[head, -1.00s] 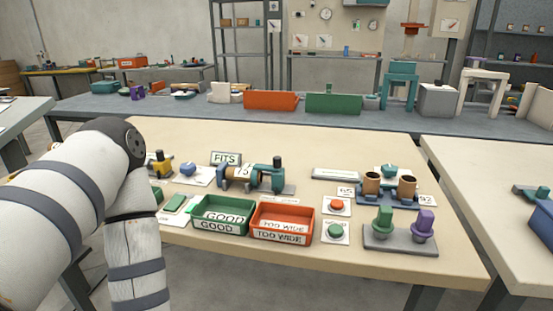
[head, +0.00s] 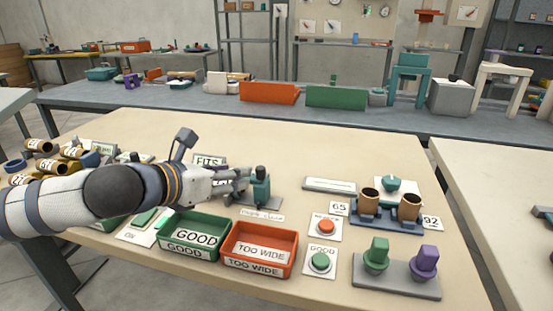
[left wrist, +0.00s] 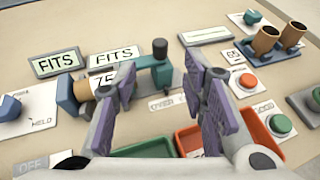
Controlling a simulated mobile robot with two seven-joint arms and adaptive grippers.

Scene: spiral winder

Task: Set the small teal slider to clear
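The fixture holds a teal block with an upright dark-capped post (head: 261,185), also in the left wrist view (left wrist: 160,58). It looks like the teal slider, though I cannot be sure. A strip in front of it (left wrist: 166,102) reads "OVER" and a partly hidden word starting with C. A brown cylinder marked 75 (left wrist: 84,88) lies at its left. My left gripper (head: 242,181) is over the fixture, close to the block. In the left wrist view its purple-padded fingers (left wrist: 165,95) are apart with nothing gripped. Contact cannot be told. My right gripper is out of view.
Green GOOD (head: 193,258) and orange TOO WIDE (head: 257,273) trays stand in front. Red (head: 326,227) and green (head: 320,261) buttons, brown cups (head: 369,201) and a stand with green and purple pegs (head: 397,277) are to the right. FITS signs (left wrist: 56,63) stand behind the fixture.

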